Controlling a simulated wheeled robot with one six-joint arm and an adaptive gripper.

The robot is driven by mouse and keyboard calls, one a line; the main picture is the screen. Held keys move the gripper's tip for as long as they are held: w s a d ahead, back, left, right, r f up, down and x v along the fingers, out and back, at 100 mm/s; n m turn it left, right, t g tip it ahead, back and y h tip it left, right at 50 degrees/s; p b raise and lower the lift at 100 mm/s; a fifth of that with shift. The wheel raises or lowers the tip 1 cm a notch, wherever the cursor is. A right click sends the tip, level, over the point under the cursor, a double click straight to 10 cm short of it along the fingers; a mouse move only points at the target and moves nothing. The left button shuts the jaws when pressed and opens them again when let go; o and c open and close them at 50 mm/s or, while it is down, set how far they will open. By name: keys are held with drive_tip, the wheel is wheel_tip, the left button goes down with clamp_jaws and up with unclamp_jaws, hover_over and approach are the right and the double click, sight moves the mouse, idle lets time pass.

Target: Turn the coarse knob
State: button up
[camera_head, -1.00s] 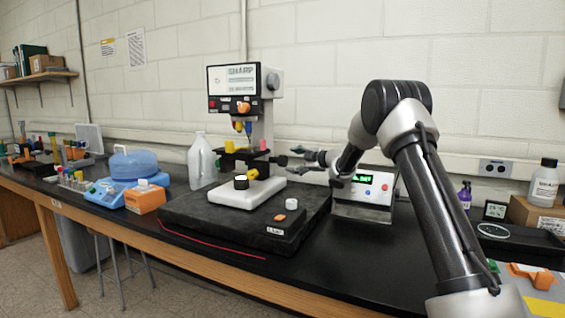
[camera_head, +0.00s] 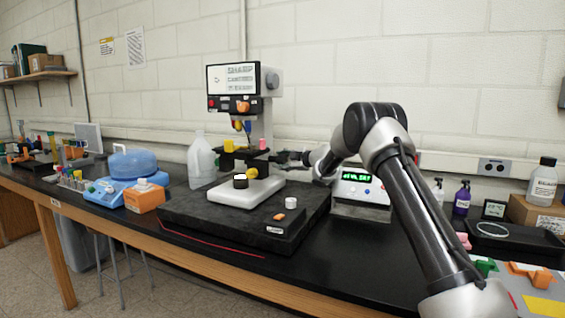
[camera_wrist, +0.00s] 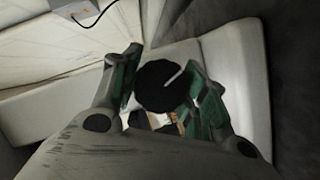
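The coarse knob (camera_wrist: 160,88) is a round black disc with a white line toward its upper right in the wrist view. My gripper (camera_wrist: 165,58) has its green-padded fingers on either side of the knob, very close to its rim. Whether both pads press on it cannot be told. In the head view my gripper (camera_head: 290,157) is at the right side of the microscope (camera_head: 262,125), level with its stage, and largely covers the knob there.
The microscope's white base (camera_head: 245,193) stands on a black slab (camera_head: 230,222). A box with a green display (camera_head: 359,192) stands right of it, close to my arm. A white jug (camera_head: 201,160) and an orange box (camera_head: 146,200) are at left. Bottles (camera_head: 461,198) stand at right.

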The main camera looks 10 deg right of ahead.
drive_tip(key=shift+c, duration=0.6)
drive_tip(key=shift+n+t, duration=0.6)
drive_tip(key=shift+n, duration=0.6)
drive_tip(key=o, duration=1)
drive_tip(key=v, duration=1.2)
